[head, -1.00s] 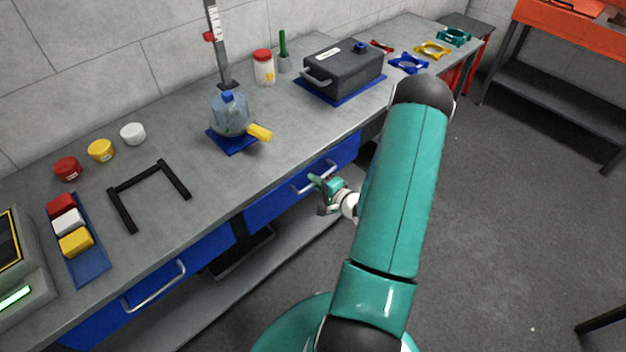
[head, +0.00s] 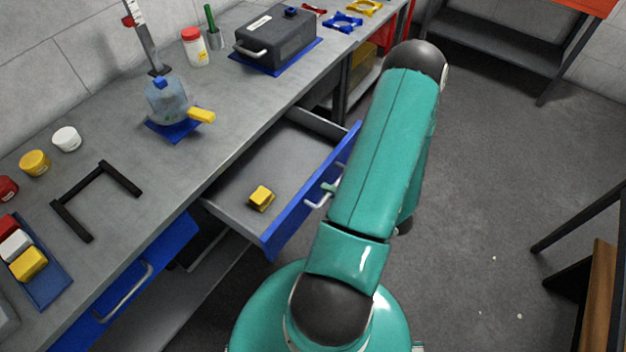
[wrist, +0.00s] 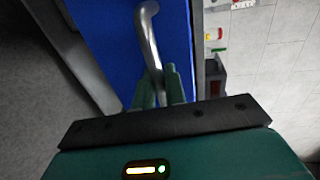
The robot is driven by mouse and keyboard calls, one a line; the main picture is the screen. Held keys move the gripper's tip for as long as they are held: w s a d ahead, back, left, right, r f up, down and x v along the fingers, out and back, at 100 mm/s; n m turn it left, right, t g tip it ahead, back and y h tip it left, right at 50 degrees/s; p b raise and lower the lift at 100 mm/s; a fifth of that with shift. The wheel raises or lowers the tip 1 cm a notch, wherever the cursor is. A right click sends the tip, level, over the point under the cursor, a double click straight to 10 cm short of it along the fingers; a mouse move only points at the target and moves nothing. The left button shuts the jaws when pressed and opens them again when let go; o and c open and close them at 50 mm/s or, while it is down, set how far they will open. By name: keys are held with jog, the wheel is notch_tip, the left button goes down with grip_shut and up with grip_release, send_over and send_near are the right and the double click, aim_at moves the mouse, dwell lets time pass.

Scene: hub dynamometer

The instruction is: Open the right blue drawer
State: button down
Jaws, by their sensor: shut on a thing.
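The right blue drawer (head: 312,192) is pulled well out from under the bench in the head view. A yellow block (head: 261,197) lies inside on its grey floor. Its silver handle (head: 313,203) is on the blue front, partly hidden by my arm. In the wrist view the handle (wrist: 149,30) runs down between the green fingers of my gripper (wrist: 158,88), against the blue drawer front (wrist: 112,45). My gripper is shut on the handle. In the head view my arm hides most of the gripper.
The left blue drawer (head: 130,290) is closed, with its own silver handle. On the bench (head: 120,140) stand a black case (head: 276,42), a blue-capped jug (head: 167,102) and a black frame (head: 95,200). The floor to the right is open, with a table edge at far right.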

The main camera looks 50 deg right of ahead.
jog(key=shift+f+v, duration=0.15)
jog(key=shift+v, duration=0.55)
jog(key=shift+f+v, duration=0.15)
jog(key=shift+v, duration=0.5)
jog(key=shift+s, duration=0.1)
jog(key=c, duration=1.6)
grip_release()
jog(key=shift+o, duration=0.2)
jog(key=v, duration=1.3)
jog(key=shift+s, duration=0.4)
jog(key=shift+r, duration=0.15)
